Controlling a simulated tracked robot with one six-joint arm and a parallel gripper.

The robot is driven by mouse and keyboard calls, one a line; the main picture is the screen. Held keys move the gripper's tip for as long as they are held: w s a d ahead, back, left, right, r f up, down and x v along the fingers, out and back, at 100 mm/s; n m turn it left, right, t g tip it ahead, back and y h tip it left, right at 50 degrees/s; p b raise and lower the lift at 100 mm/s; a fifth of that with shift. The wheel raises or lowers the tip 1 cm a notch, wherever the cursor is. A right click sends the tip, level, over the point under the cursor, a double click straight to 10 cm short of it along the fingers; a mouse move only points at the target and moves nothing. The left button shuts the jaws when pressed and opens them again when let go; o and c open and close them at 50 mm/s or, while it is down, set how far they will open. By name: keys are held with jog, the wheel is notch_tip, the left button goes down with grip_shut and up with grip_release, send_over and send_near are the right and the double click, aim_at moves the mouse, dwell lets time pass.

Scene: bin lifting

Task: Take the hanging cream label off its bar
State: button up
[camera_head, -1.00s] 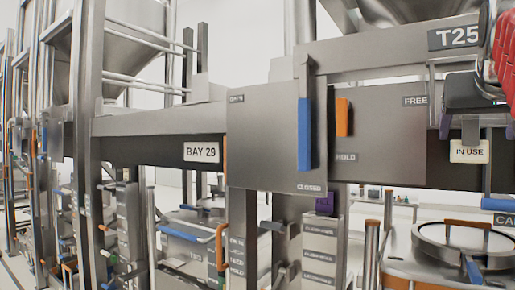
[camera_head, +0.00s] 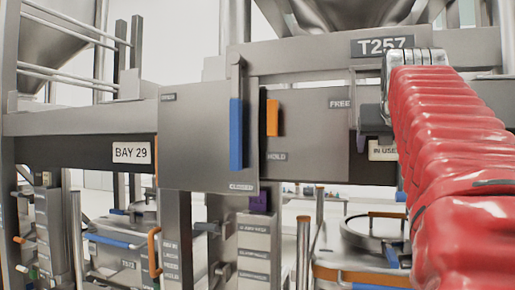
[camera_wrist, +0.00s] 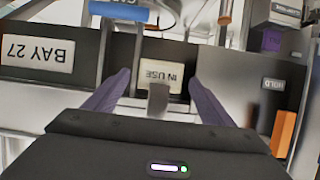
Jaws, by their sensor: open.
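The cream label (camera_head: 378,151), marked IN USE, hangs in front of the dark beam in the head view, its right part hidden by my red-sleeved arm. In the wrist view the label (camera_wrist: 161,76) appears upside down, with a grey tab (camera_wrist: 158,98) overlapping its edge. My gripper (camera_wrist: 157,77) is open, with one dark finger on each side of the label and tab and visible gaps to both. I cannot tell how deep the fingertips reach. In the head view my gripper (camera_head: 373,122) is mostly hidden by the arm. The bar itself is not clearly visible.
A steel panel with a blue handle (camera_head: 236,134) and an orange handle (camera_head: 272,118) stands left of the label. In the wrist view a blue bar (camera_wrist: 119,12) and a BAY 27 plate (camera_wrist: 51,53) lie nearby.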

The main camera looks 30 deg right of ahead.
jog(key=shift+w+d+f, duration=0.25)
jog(key=shift+w+d, duration=0.15)
jog(key=c, duration=1.1)
